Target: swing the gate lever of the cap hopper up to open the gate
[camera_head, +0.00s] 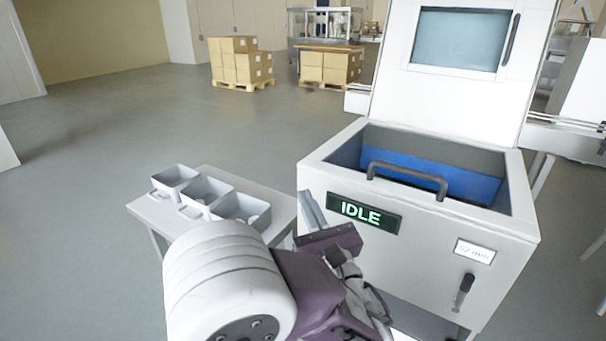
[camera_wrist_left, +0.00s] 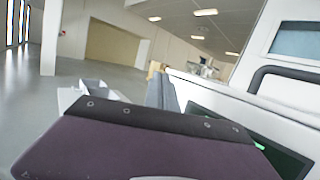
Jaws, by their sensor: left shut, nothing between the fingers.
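A white machine (camera_head: 420,228) with an open-topped bin stands at the right, its front showing a green IDLE display (camera_head: 364,214). I take it for the cap hopper, but cannot be sure. A short dark lever (camera_head: 463,292) sits low on its front right, below a small white label, its handle tilted slightly. It may be the gate lever. My left gripper (camera_head: 332,239) is shut and empty, in front of the machine's left corner, left of the dark lever and apart from it. Its purple jaw (camera_wrist_left: 150,135) fills the lower left wrist view. My right gripper is out of view.
A dark bar handle (camera_head: 406,177) spans the bin's front rim. A small table (camera_head: 279,198) with grey trays (camera_head: 174,179) stands left of the machine. Cartons on pallets (camera_head: 240,62) stand far back. The left floor is clear.

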